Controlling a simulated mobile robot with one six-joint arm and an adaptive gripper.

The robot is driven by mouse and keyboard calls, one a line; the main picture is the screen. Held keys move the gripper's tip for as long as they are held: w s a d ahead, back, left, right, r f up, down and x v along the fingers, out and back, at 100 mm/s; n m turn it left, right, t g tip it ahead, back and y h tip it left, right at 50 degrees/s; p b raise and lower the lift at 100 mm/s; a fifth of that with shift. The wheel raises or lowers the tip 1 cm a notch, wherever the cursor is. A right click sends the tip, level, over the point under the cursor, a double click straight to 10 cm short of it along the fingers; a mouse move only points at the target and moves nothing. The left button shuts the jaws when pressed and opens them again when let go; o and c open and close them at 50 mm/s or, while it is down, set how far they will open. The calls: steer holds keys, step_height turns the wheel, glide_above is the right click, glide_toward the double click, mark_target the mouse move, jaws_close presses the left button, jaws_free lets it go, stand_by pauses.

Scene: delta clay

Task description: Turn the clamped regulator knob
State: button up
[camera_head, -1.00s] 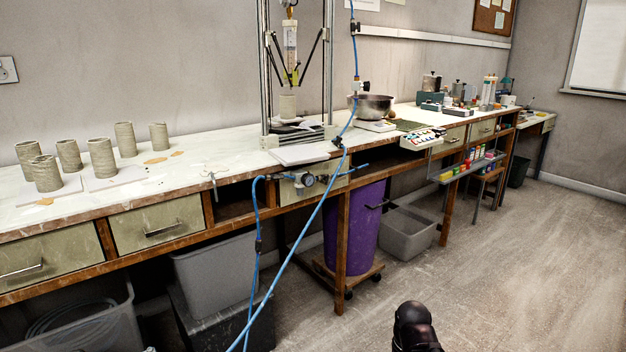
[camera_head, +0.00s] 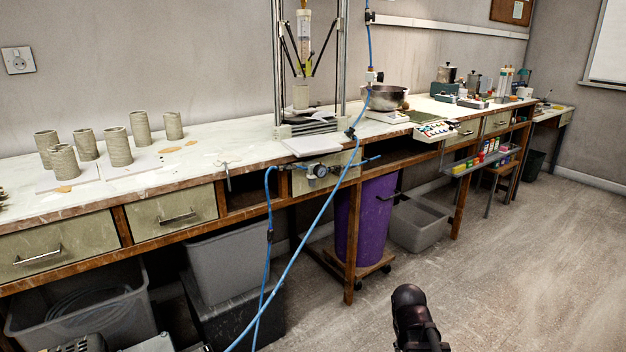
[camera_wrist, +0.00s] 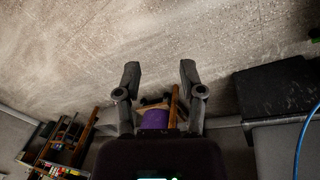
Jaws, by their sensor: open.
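The regulator (camera_head: 320,171) is fixed at the front edge of the bench, under the white board, with blue hoses joined to it. Its round dark part faces the room; the knob is too small to make out clearly. My gripper (camera_wrist: 159,72) is open and empty in the wrist view, its two fingers apart over the floor. In the head view a dark part of my arm (camera_head: 412,315) shows at the bottom, well in front of the bench and apart from the regulator. The regulator does not show in the wrist view.
A blue hose (camera_head: 300,245) hangs across the space before the bench. A purple bin (camera_head: 375,225) and a grey tub (camera_head: 418,225) stand beneath. Clay cylinders (camera_head: 117,147) stand on the bench (camera_head: 225,152) at left. The floor (camera_head: 520,240) at right is clear.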

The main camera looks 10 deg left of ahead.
steer(key=w+a+r+n+t+h+p, duration=0.2)
steer(key=w+r+n+t+h, duration=0.35)
steer(key=w, duration=0.55)
steer(key=n+t+y+p, duration=0.55)
steer(key=n+t, duration=0.55)
steer(key=n, duration=1.7)
glide_toward(312, 182)
steer(key=s, duration=0.3)
steer(key=shift+s+a+f, duration=0.1)
steer(key=shift+f, duration=0.05)
steer(key=shift+m, duration=0.25)
steer(key=w, duration=0.9)
steer(key=w+d, duration=0.1)
steer(key=w, duration=0.4)
steer(key=shift+s, duration=0.1)
jaws_close()
